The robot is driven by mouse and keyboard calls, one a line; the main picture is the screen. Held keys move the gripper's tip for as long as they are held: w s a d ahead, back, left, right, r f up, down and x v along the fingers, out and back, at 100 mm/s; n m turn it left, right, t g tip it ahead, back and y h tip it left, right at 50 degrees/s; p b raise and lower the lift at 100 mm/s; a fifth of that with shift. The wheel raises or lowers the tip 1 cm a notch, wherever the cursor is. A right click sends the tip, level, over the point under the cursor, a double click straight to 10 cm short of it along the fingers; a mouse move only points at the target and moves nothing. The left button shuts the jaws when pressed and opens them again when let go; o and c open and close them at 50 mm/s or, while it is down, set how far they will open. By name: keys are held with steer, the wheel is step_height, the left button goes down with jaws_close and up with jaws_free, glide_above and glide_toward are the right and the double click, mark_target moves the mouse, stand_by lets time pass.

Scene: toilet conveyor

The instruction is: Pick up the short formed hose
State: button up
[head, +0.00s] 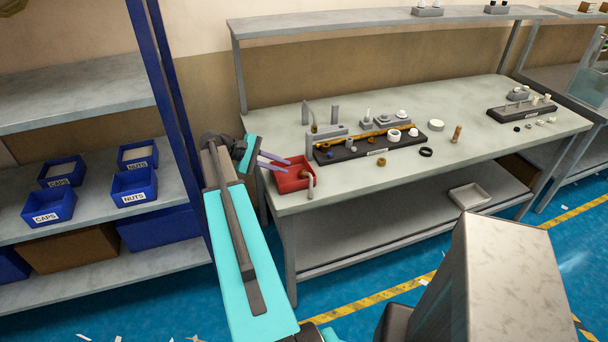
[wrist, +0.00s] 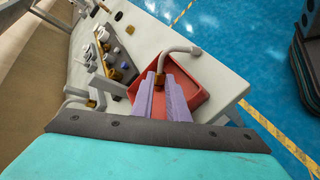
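A short grey bent hose (head: 310,189) with a brown fitting at one end lies at the right edge of a red tray (head: 277,187). My gripper (head: 287,161) has two purple fingers and reaches in over the tray from the left. In the wrist view the gripper (wrist: 160,85) partly hides the tray. Whether a finger touches the hose cannot be told.
The tray stands at the left front corner of a grey workbench (head: 345,190). Behind it are a tall bent grey tube (head: 308,113) and a dark fixture (head: 368,148) with several fittings. Blue bins (head: 134,188) stand on shelves at the left.

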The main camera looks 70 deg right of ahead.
mark_target(306, 173)
steer(key=shift+p+x, duration=0.35)
steer(key=shift+x, duration=1.55)
steer(key=shift+p+x, duration=1)
steer(key=shift+x, duration=0.2)
steer(key=shift+p+x, duration=0.5)
steer(key=shift+x, duration=0.85)
steer(key=shift+a, duration=0.1)
jaws_close()
steer(key=shift+r, duration=0.1)
